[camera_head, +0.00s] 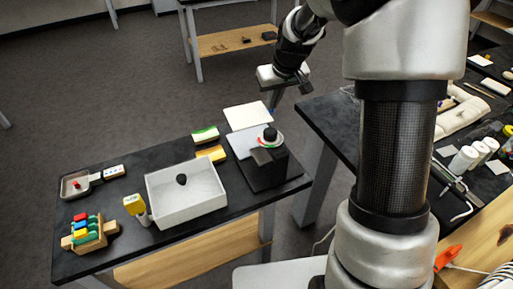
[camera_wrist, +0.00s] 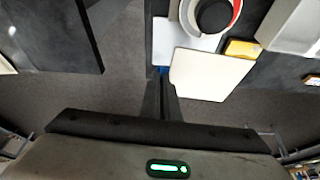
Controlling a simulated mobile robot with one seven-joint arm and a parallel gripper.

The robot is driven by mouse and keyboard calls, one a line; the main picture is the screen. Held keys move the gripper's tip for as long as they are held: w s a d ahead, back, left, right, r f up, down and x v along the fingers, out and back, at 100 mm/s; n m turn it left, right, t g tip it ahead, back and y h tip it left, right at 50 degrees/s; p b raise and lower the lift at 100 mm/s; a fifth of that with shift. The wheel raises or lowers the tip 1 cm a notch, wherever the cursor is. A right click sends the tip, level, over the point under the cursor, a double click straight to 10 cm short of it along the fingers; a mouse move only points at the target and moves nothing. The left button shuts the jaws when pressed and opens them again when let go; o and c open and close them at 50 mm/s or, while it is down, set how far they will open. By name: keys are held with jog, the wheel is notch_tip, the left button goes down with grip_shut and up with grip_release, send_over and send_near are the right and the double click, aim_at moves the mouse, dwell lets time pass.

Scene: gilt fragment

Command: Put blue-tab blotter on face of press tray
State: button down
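My gripper (camera_head: 273,103) is above the far edge of the black table; its fingers also show close together in the wrist view (camera_wrist: 163,78). It is shut on the blue tab of a cream, flat, rectangular blotter (camera_head: 247,116), which also shows in the wrist view (camera_wrist: 212,73). The blotter hangs out to the left of the fingers in the head view. A pale flat plate (camera_head: 241,143), perhaps the face of the press tray, lies just below and nearer, partly hidden by the blotter in the wrist view (camera_wrist: 189,42). I cannot tell the gap between them.
A black block (camera_head: 265,168) bears a round white-and-red piece with a black knob (camera_head: 270,134). A white open box (camera_head: 187,193), green (camera_head: 204,134) and yellow (camera_head: 211,154) pieces, and a coloured rack (camera_head: 87,234) share the table (camera_head: 60,264). Another black table (camera_head: 334,112) stands at right.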

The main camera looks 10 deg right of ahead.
jog(key=w+f, duration=0.2)
jog(key=shift+d+f+n+b, duration=0.15)
jog(key=shift+f+n+b, duration=0.15)
jog(key=shift+n+b, duration=0.1)
notch_tip(320, 180, down, 4)
jog(key=shift+f, duration=2.55)
jog(key=c, duration=2.5)
grip_release()
jog(key=shift+f+b, duration=0.15)
jog(key=shift+b, duration=0.35)
jog(key=o, duration=0.5)
